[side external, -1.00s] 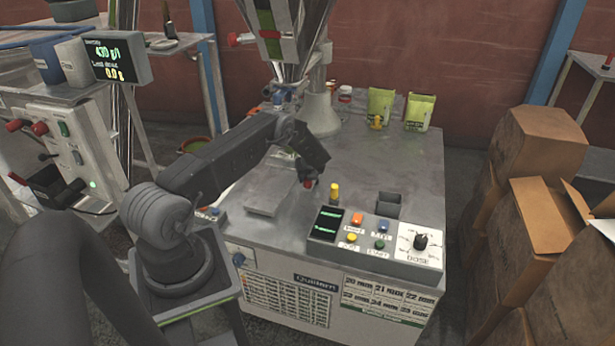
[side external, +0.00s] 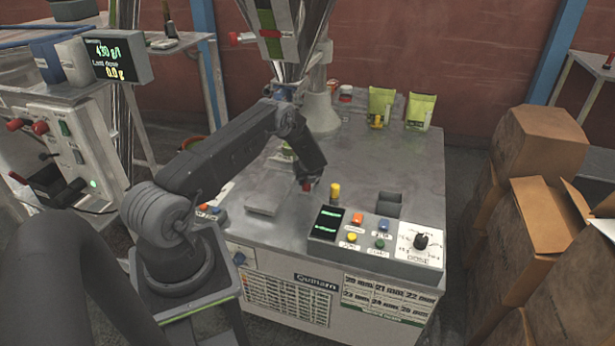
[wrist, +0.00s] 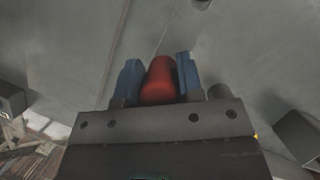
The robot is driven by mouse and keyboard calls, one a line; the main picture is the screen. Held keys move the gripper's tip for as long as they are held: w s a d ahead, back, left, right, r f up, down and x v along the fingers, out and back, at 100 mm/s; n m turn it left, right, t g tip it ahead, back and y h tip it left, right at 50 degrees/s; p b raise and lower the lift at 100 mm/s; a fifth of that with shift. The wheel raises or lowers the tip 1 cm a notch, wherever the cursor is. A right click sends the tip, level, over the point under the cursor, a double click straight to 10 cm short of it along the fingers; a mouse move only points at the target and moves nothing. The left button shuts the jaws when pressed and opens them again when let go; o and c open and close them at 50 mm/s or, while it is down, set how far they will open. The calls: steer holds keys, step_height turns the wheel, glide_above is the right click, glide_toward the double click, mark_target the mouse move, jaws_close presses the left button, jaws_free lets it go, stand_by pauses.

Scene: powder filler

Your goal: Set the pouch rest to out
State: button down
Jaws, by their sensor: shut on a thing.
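A grey metal plate (side external: 264,203), which looks like the pouch rest, lies low on the machine top, left of my gripper and partly behind my arm. My gripper (side external: 307,182) points down beside its right side. In the wrist view its two blue fingers (wrist: 157,80) are closed around a red cylindrical knob (wrist: 159,82). The red knob also shows under my gripper in the side view (side external: 307,187). How the knob joins the plate is hidden.
The control panel (side external: 375,243) with coloured buttons and a dose dial (side external: 420,242) is right of my gripper. A yellow-topped post (side external: 334,192) stands close by. Green pouches (side external: 420,112) stand at the back. The machine top (side external: 365,160) between is clear.

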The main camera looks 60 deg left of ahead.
steer(key=s+d, duration=1.1)
steer(key=shift+s, duration=0.1)
stand_by(0.5)
steer(key=c, duration=0.8)
jaws_free()
steer(key=shift+o, duration=0.2)
steer(key=shift+d+r, duration=0.1)
steer(key=w+v, duration=0.1)
steer(key=v, duration=1.2)
steer(key=shift+s+r, duration=0.3)
steer(key=shift+s, duration=0.1)
